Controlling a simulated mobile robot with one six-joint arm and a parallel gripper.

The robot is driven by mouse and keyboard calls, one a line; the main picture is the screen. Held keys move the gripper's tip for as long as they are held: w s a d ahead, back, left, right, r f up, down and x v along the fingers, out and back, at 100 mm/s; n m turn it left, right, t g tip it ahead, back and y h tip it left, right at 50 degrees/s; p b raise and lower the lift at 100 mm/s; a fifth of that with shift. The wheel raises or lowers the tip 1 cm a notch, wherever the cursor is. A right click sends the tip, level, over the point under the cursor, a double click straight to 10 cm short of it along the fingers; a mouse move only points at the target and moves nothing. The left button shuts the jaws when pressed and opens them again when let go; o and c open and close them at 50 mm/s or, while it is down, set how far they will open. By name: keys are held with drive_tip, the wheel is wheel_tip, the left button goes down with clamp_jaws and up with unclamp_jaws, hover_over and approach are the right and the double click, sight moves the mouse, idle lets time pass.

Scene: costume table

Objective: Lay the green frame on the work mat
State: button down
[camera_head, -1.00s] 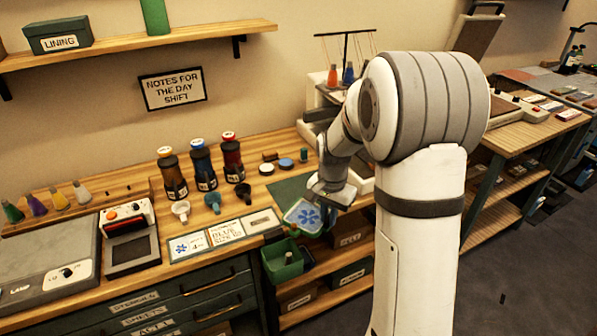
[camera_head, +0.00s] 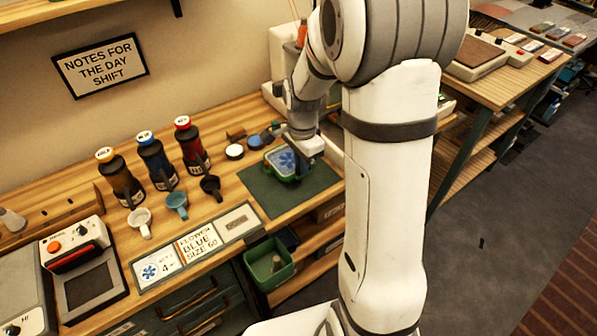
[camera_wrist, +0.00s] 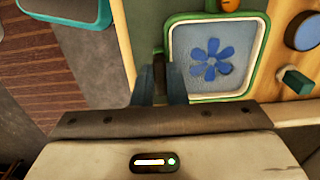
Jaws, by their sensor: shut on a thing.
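The green frame (camera_head: 284,162) holds a pale mesh with a blue flower. It is over the back part of the dark green work mat (camera_head: 258,195) in the head view; whether it touches the mat I cannot tell. My gripper (camera_head: 302,166) is shut on the frame's edge. In the wrist view, the fingers (camera_wrist: 163,75) pinch the left side of the frame (camera_wrist: 212,58), which looks roughly level.
Small round pots (camera_head: 235,152) stand behind the mat. A row of cards (camera_head: 200,243) lies to its left, and a green bin (camera_head: 268,265) is below the table's front edge. Dark bottles (camera_head: 157,164) and small cups (camera_head: 177,205) stand further left. The mat's front part is bare.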

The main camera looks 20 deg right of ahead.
drive_tip(key=shift+s+d+f, duration=0.1)
drive_tip(key=shift+s+f, duration=0.05)
drive_tip(key=shift+f, duration=1.9)
drive_tip(key=shift+f, duration=0.1)
drive_tip(key=shift+f, duration=0.15)
drive_tip(key=c, duration=1.5)
unclamp_jaws()
drive_tip(key=shift+o, duration=0.2)
